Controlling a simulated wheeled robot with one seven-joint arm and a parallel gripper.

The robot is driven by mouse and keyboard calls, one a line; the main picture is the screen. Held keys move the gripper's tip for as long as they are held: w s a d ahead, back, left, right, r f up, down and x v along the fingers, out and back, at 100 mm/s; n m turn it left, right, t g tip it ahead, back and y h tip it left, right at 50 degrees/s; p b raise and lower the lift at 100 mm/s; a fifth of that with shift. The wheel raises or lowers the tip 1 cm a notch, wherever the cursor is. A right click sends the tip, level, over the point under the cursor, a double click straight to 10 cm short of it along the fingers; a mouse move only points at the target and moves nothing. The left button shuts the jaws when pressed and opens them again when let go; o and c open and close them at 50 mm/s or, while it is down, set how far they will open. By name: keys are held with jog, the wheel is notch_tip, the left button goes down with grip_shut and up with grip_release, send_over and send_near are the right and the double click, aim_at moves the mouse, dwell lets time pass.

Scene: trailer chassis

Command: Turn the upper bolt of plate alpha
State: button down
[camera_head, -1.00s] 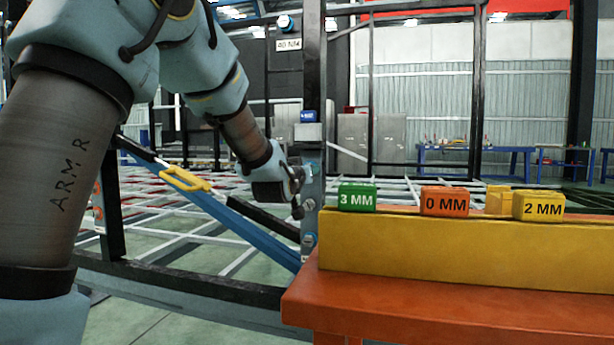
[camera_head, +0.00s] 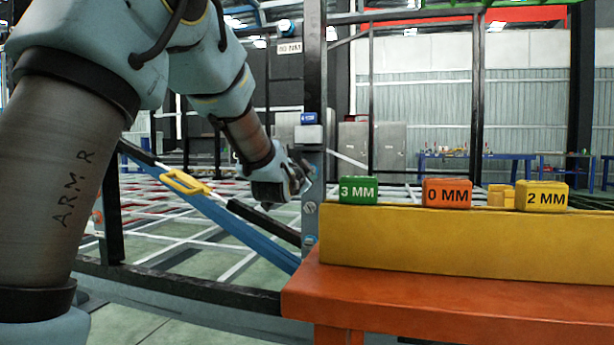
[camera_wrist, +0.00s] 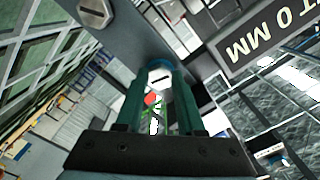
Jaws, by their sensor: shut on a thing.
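A grey metal plate (camera_head: 311,226) is on the dark upright post, with slotted bolt heads (camera_head: 310,208) one above the other. My gripper (camera_head: 306,178) is at the plate's upper part, above these visible bolts. In the wrist view, the green fingers of my gripper (camera_wrist: 160,82) are shut on a slotted hex bolt (camera_wrist: 160,77), its head showing between the tips. Another slotted bolt (camera_wrist: 97,12) sits free on the same plate (camera_wrist: 135,30). No plate name is readable.
A yellow beam (camera_head: 450,240) on an orange table (camera_head: 440,300) stands close on the right. It bears a green 3 MM block (camera_head: 358,190), an orange 0 MM block (camera_head: 446,193) and a yellow 2 MM block (camera_head: 541,196). A blue strut (camera_head: 240,233) runs below my gripper.

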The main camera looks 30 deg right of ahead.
jog(key=shift+s+d+f+m, duration=0.1)
jog(key=shift+s+m, duration=0.05)
jog(key=shift+m, duration=4.05)
jog(key=c, duration=0.8)
grip_release()
jog(key=shift+c, duration=0.2)
jog(key=o, duration=0.3)
jog(key=shift+p+v, duration=0.6)
jog(key=shift+v, duration=4.8)
